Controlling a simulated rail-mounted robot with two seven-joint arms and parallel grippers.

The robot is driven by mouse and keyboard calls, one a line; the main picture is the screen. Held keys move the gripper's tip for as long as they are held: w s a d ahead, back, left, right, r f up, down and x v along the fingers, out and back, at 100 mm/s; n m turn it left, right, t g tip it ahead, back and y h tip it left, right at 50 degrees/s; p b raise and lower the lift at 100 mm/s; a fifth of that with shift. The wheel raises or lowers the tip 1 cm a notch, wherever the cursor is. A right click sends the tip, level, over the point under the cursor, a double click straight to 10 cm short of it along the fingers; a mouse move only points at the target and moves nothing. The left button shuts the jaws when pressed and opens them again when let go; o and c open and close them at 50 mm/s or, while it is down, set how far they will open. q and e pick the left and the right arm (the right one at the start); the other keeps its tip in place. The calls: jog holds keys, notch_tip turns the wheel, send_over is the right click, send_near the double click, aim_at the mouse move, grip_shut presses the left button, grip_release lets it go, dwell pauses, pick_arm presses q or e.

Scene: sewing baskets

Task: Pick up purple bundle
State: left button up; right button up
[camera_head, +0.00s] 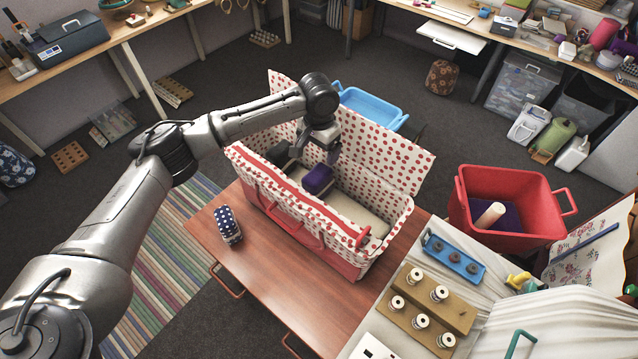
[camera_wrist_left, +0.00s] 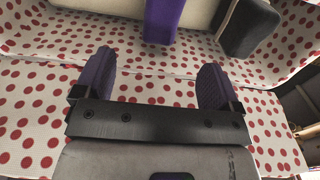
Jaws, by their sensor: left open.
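The purple bundle (camera_head: 318,179) lies inside the red-and-white polka-dot sewing basket (camera_head: 284,196), on the cream padding. It also shows at the top of the left wrist view (camera_wrist_left: 163,20), where its upper part is cut off by the frame edge. My left gripper (camera_head: 324,150) is over the basket, just above and behind the purple bundle in the head view. In the left wrist view the gripper (camera_wrist_left: 155,78) is open, with its two fingers apart and empty. The purple bundle lies beyond the fingertips, not between them. My right gripper is not in view.
A dark grey bundle (camera_head: 279,153) lies in the basket left of the purple one. The open dotted lid (camera_head: 395,163) rises behind. A blue dotted bundle (camera_head: 228,224) stands on the wooden table (camera_head: 300,294). A spool board (camera_head: 428,311) is at the right.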

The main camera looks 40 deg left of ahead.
aim_at(317, 172)
pick_arm(q)
notch_tip(317, 172, down, 7)
jog(key=shift+r+p, duration=0.2)
jog(key=shift+p, duration=0.15)
notch_tip(317, 172, down, 5)
jog(key=shift+s+a+r+p, duration=0.1)
jog(key=shift+a+p, duration=0.05)
jog(key=shift+p, duration=0.55)
jog(key=shift+f, duration=0.3)
jog(key=c, duration=1)
